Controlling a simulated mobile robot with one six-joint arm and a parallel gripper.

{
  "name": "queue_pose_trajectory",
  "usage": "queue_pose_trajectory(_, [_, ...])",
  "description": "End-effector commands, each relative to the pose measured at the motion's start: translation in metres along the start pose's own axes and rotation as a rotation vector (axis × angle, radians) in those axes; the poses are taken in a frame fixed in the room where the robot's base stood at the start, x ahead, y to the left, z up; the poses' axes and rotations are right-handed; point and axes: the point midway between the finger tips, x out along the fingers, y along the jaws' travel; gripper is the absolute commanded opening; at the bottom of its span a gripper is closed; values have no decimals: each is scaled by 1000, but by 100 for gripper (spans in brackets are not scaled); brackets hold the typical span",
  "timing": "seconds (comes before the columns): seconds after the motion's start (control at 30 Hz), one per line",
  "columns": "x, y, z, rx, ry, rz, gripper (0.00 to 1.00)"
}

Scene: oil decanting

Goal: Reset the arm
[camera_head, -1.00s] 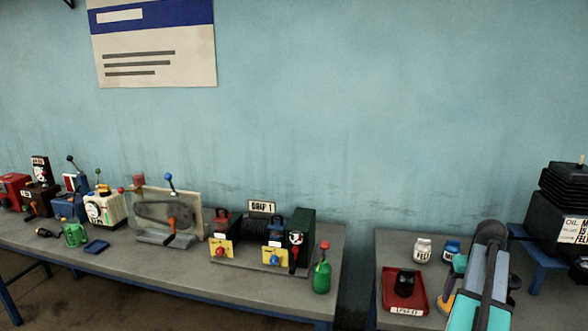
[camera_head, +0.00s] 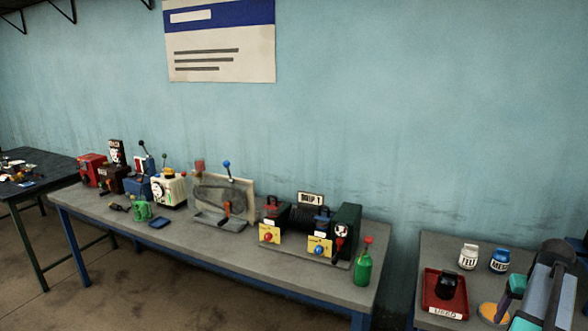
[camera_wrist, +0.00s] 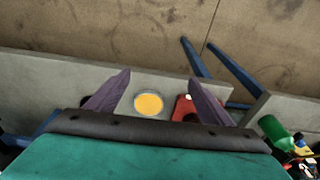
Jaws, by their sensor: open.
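My gripper (camera_wrist: 153,98) shows in the wrist view with its two purple fingers spread wide apart and nothing between them. Beyond and below the fingers a round dish of yellow oil (camera_wrist: 149,103) stands on the grey table (camera_wrist: 60,82). Part of a red tray (camera_wrist: 182,108) shows beside the right finger, which hides the rest. In the head view my arm reaches in at the lower right. It partly covers the yellow dish (camera_head: 491,312).
The red tray (camera_head: 431,303) holds a black pot (camera_head: 446,285). A white jar (camera_head: 468,257) and a blue jar (camera_head: 500,260) stand behind it. A green bottle (camera_head: 363,267) stands at the right end of the long bench (camera_head: 270,285), which carries several machines. A gap separates the two tables.

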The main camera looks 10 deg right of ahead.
Motion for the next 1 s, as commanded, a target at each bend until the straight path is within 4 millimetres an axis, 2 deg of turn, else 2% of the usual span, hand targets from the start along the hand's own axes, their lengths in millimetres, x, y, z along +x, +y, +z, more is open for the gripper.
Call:
queue_pose_trajectory(0.37, [38, -60, -6, -85, -44, -29, 74])
queue_pose_trajectory(0.57, [84, -118, 1, -165, -103, -58, 74])
queue_pose_trajectory(0.77, [140, -190, 26, -267, -186, -88, 74])
queue_pose_trajectory(1.0, [204, -267, 74, -385, -285, -110, 74])
